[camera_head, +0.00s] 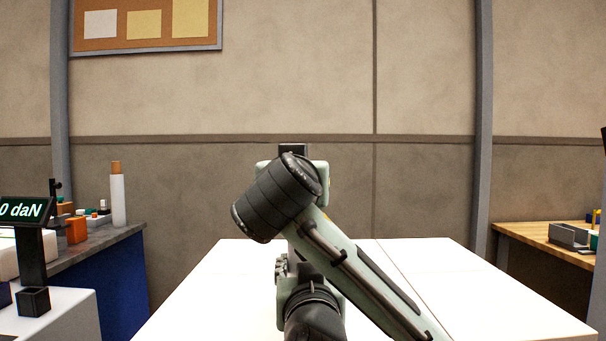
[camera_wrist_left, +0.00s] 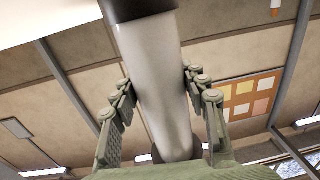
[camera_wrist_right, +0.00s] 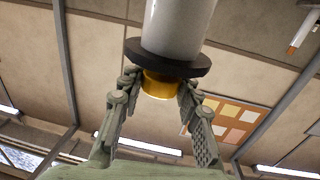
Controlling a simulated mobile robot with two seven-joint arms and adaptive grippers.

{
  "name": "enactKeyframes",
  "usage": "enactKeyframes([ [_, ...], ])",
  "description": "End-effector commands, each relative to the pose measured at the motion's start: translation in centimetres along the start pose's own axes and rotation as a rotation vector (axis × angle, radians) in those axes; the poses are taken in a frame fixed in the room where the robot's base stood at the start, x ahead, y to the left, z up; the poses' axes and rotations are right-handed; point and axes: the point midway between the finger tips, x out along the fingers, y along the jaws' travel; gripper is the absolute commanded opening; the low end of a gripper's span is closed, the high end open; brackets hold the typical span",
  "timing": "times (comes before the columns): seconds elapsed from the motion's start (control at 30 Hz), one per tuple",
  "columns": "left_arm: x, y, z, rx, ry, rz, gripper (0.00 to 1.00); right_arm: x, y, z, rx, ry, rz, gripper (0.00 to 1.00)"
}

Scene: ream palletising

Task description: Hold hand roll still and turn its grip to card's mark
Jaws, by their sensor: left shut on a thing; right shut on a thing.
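The hand roll shows in the left wrist view as a pale grey cylinder (camera_wrist_left: 155,75) with a dark part at its upper end. My left gripper (camera_wrist_left: 158,85) is shut on this body, one finger on each side. In the right wrist view the roll (camera_wrist_right: 180,25) ends in a black flange (camera_wrist_right: 165,60) with a short gold grip (camera_wrist_right: 160,87) beyond it. My right gripper (camera_wrist_right: 160,82) is shut on the gold grip. In the head view my own arm links cover the roll and both grippers. I cannot make out a card or its mark in any view.
A white table (camera_head: 400,250) stands ahead, bare where visible. A side bench (camera_head: 108,238) at left bears small items and a white tube with an orange top (camera_head: 118,200). A display (camera_head: 24,210) stands nearer. A wooden bench (camera_head: 545,237) is at right; a cork board (camera_head: 150,28) hangs behind.

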Motion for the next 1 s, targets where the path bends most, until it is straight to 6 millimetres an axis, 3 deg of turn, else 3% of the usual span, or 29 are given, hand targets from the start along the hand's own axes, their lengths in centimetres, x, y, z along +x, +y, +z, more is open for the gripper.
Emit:
enactKeyframes([
  [0.47, -0.06, 0.09, -0.11, -0.003, 0.003, 0.003, 0.00, 0.04, -0.02, 0.26, -0.002, -0.006, 0.015, 0.03],
  [0.5, -0.06, 0.09, -0.11, -0.003, 0.003, 0.003, 0.00, 0.04, -0.02, 0.26, -0.003, -0.006, 0.015, 0.34],
  [0.67, -0.04, 0.06, -0.10, -0.003, 0.002, 0.002, 0.00, 0.02, 0.00, 0.18, -0.002, -0.004, 0.015, 0.54],
  [1.0, -0.01, 0.00, -0.08, -0.002, 0.001, 0.000, 0.00, -0.26, -0.04, 0.06, -0.001, -0.002, 0.013, 0.55],
])
